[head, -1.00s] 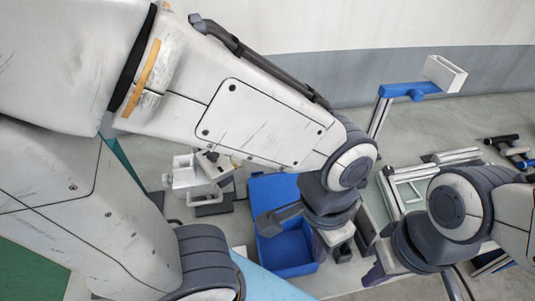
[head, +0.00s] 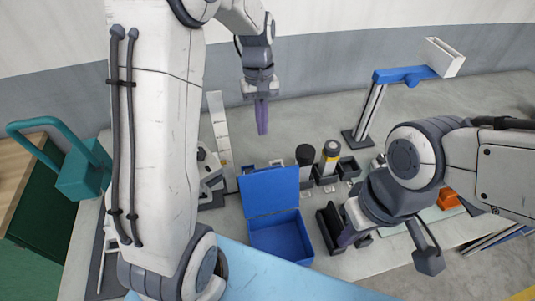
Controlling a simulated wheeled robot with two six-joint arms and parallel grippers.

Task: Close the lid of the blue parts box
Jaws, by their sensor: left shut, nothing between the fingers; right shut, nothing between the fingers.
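The blue parts box (head: 281,240) stands on the table at the middle of the head view. Its inside shows and looks empty. Its blue lid (head: 268,190) is open and stands up, tilted, at the box's far edge. My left gripper (head: 262,128) is shut and empty, pointing down beyond the lid and above it in the picture, apart from it. My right gripper (head: 346,240) is shut and empty to the right of the box, partly hidden by its own wrist.
A dark holder (head: 328,228) stands between the box and my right gripper. Behind it are a dark cylinder (head: 304,154) and a yellow-banded canister (head: 330,154). A blue-armed stand (head: 400,76) rises at the back right. A light blue surface (head: 275,280) lies in front of the box.

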